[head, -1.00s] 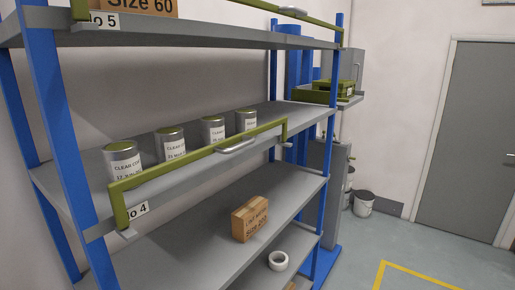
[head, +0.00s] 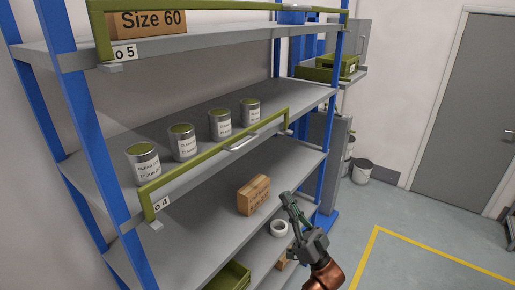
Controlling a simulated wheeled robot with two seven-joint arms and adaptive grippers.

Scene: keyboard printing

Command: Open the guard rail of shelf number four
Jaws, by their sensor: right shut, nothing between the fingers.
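Shelf number four (head: 190,185) is the middle shelf, with a "4" label (head: 162,204) at its front left corner. Its green guard rail (head: 185,171) stands upright along the front edge, with a silver handle (head: 242,142) near the right part of its top bar. Several cans (head: 183,142) stand behind the rail. My right gripper (head: 287,199) is shut and empty, in front of the lower shelf, below and right of the handle and apart from the rail. My left gripper is not in view.
A cardboard box (head: 254,195) sits on the shelf below, and a white tape roll (head: 279,228) lies lower down. Blue uprights (head: 88,130) frame the rack. Shelf five (head: 200,42) above has its own green rail.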

